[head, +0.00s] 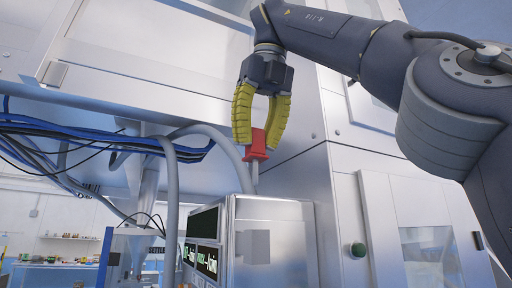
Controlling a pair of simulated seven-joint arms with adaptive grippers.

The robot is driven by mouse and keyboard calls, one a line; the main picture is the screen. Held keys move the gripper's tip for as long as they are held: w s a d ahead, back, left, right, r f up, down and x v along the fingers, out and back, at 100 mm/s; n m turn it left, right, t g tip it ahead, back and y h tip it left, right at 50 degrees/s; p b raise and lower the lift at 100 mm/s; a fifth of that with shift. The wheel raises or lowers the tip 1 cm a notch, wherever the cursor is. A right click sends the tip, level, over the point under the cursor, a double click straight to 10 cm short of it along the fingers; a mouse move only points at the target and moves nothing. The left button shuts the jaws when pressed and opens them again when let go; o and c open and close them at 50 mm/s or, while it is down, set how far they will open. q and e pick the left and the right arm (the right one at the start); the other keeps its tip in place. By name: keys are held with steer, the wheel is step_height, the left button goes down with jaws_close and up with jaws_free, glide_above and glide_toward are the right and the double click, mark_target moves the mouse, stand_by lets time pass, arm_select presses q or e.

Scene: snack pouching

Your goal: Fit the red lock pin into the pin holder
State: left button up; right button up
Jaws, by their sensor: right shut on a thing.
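My right gripper (258,142) has yellow ribbed fingers that are shut on the red lock pin (257,143). The pin has a red block-shaped head and a thin grey shaft pointing down. It is upright, above the top of a metal control box (275,211). The shaft's lower end appears close to the box's top edge; I cannot tell whether it touches anything. I cannot clearly make out the pin holder. My left gripper is not in view.
Blue cables (100,137) and grey hoses (171,190) hang at the left. A cluttered bench (50,272) is far off at lower left.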

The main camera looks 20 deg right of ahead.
mark_target(259, 155)
steer(key=shift+d, duration=0.1)
steer(key=shift+d+f, duration=0.15)
steer(key=shift+f, duration=1.35)
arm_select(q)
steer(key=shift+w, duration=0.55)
arm_select(e)
steer(key=shift+f, duration=1.4)
steer(key=shift+f, duration=2.85)
steer(key=o, duration=1.1)
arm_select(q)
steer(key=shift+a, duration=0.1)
arm_select(e)
steer(key=shift+s+r, duration=0.1)
steer(key=shift+v, duration=5.9)
steer(key=shift+a, duration=0.2)
